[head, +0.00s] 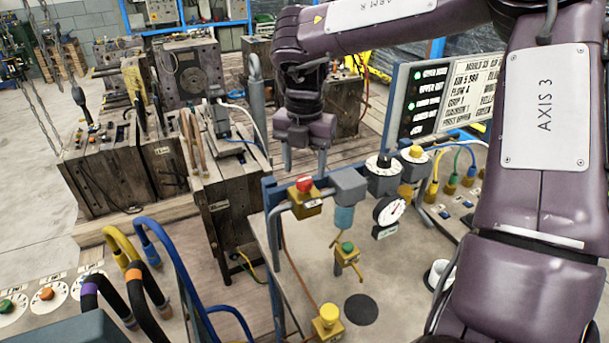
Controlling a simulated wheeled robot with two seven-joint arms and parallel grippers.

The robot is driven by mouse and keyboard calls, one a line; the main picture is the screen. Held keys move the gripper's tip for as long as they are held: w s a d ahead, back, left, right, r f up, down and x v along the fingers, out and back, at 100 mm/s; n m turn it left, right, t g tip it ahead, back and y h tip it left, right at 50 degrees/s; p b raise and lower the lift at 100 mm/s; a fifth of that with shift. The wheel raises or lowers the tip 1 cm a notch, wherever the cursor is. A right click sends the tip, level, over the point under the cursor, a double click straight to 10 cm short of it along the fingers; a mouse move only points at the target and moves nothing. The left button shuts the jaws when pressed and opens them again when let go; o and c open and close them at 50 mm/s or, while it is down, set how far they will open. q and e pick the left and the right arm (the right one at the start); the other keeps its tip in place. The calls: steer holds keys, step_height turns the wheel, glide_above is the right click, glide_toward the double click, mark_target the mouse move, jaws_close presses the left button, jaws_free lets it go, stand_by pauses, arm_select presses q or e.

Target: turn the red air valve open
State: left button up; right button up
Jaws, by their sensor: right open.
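The red air valve (304,184) is a small red knob on a brass-yellow block, set on a grey pipe at the left edge of the bench panel in the middle of the head view. My right gripper (304,168) points down with its two fingers spread. In the picture the fingertips show just above the red knob, one to each side. Nothing is between the fingers. I cannot tell how far the gripper is behind or above the knob, and no contact is clear. My left gripper is not in view.
A grey regulator (348,187), a round pressure gauge (389,211) and a yellow knob (415,153) crowd the valve's right. A green-topped valve (347,248) and a yellow-topped valve (328,317) are nearer. A display screen (445,95) stands behind. Heavy moulds (105,165) fill the left.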

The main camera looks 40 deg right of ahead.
mark_target(304, 179)
step_height(304, 179, up, 5)
steer(key=shift+f, duration=0.2)
stand_by(0.5)
